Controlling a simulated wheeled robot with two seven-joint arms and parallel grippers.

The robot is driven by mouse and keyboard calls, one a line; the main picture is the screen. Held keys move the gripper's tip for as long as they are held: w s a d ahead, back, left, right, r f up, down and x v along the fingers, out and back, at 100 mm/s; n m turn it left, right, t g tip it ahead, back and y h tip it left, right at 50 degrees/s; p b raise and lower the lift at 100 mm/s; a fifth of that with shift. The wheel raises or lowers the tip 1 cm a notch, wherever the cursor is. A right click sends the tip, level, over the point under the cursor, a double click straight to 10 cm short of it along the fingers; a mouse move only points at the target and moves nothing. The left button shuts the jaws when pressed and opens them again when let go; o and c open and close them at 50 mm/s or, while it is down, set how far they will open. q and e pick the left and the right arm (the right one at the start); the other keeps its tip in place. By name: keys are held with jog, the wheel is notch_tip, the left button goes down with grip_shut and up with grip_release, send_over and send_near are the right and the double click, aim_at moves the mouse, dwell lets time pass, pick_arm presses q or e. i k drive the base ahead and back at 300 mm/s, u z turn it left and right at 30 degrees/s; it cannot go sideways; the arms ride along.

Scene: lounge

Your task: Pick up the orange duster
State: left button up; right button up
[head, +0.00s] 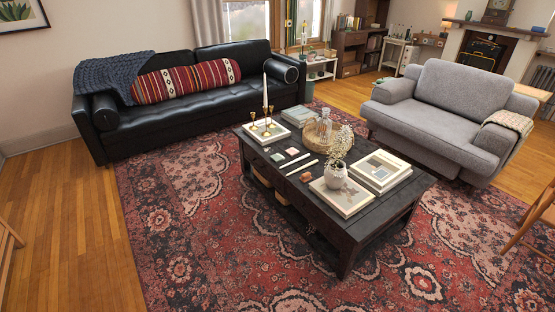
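I cannot make out an orange duster anywhere in the head view. The black coffee table (345,235) stands on the rug in the middle, with several small items on its top too small to identify surely. Among them are a small pinkish flat piece (292,151) and a small brownish item (305,177) near the table's front left edge. Neither of my grippers shows in this view.
A black leather sofa (190,98) stands at the back left and a grey armchair (440,105) at the right. Open rug (200,240) lies in front; a wooden chair (535,220) edges in right.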

aim_at(305, 178)
jog(key=k, duration=0.65)
jog(key=z, duration=0.5)
jog(key=i, duration=0.65)
jog(key=z, duration=0.65)
jog(key=i, duration=0.9)
jog(key=u, duration=0.75)
jog(key=i, duration=0.65)
jog(key=u, duration=0.45)
